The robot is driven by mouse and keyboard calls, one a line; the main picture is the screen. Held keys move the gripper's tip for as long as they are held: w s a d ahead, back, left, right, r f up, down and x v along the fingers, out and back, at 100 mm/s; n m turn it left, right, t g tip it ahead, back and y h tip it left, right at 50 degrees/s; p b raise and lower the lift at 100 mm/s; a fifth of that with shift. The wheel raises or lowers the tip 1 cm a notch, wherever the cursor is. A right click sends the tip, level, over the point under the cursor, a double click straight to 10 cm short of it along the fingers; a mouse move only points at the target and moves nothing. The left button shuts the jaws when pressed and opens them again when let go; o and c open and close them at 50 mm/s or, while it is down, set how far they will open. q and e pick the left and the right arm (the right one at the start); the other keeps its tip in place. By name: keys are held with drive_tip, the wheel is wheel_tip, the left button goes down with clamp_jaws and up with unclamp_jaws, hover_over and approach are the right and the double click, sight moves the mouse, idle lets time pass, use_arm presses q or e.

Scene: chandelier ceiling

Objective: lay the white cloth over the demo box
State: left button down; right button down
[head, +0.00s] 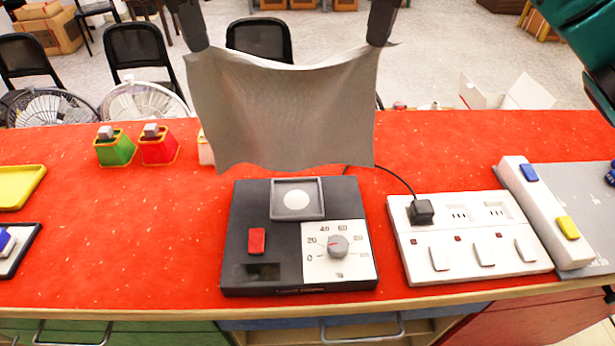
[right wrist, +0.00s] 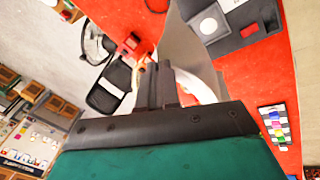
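The white cloth (head: 285,110), grey in this light, hangs by its two upper corners between my grippers, its top edge sagging. My left gripper (head: 196,42) is shut on its upper left corner, and my right gripper (head: 380,38) on its upper right corner. The demo box (head: 235,240), dark with a dial, red switch and round white disc, sits on the red table; the cloth's lower edge appears just behind its back edge, and the box top is uncovered. In the right wrist view, the right gripper (right wrist: 157,84) is closed, with the cloth (right wrist: 181,45) beside the box (right wrist: 240,38).
A white socket panel (head: 470,262) with a black plug (head: 421,211) stands right of the box, its cable running behind. Green (head: 115,150) and red (head: 158,150) containers stand at the back left.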

use_arm(q)
drive_tip(key=shift+d, duration=0.15)
use_arm(e)
drive_tip(key=shift+d, duration=0.2)
drive_tip(key=shift+a, duration=0.1)
use_arm(q)
drive_tip(key=shift+w, duration=0.15)
use_arm(e)
drive_tip(key=shift+w, duration=0.15)
